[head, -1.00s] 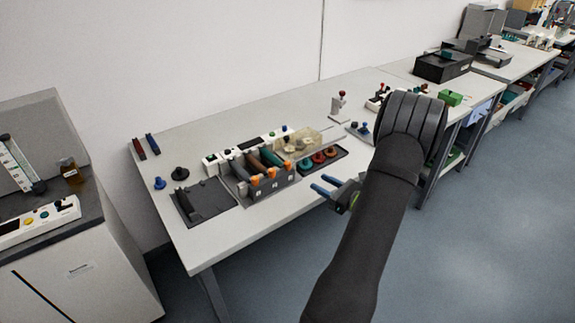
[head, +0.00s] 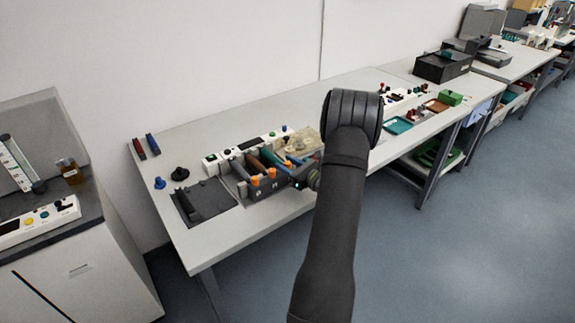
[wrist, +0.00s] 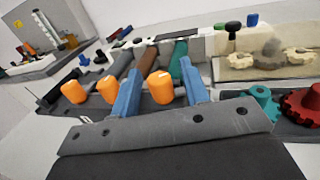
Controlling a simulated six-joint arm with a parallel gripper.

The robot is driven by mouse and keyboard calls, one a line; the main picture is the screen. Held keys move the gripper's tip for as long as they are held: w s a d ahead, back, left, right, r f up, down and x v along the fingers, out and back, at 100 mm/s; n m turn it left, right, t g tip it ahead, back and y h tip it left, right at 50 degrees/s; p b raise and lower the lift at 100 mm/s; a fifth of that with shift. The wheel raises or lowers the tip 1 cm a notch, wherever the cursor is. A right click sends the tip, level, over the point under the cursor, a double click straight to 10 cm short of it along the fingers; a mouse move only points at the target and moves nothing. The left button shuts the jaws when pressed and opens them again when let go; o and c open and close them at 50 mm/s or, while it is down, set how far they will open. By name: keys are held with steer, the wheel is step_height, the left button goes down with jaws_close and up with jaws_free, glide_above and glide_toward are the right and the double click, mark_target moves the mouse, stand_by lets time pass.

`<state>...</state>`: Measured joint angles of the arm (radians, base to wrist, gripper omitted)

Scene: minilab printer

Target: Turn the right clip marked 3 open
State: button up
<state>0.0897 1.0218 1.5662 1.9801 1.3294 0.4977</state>
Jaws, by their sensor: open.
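The right clip, an orange knob (wrist: 160,87), shows in the wrist view on the front of a dark grey holder. My gripper (wrist: 160,70) is open, with one blue finger on each side of this knob. A small gap shows between the knob and each finger. The other two orange knobs, the middle clip (wrist: 107,88) and the left clip (wrist: 75,93), are outside the fingers on the left. In the head view the left (head: 254,181) and middle (head: 271,173) clips show.
Coloured cartridges, one brown (wrist: 123,68) and one teal (wrist: 178,62), lie behind the knobs. A clear tan-tinted box (wrist: 265,60) and a tray with teal (wrist: 262,100) and red (wrist: 303,104) wheels stand on the right. A dark flat plate (head: 205,202) lies left of the holder.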

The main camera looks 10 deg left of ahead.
steer(key=shift+c, duration=0.2)
jaws_close()
steer(key=shift+a+m+t+h, duration=0.1)
steer(key=shift+m+t+h, duration=0.95)
steer(key=shift+t, duration=0.25)
steer(key=shift+m+t+h, duration=1.15)
steer(key=shift+t+h, duration=0.05)
steer(key=shift+h, duration=0.05)
steer(key=shift+o, duration=0.2)
jaws_free()
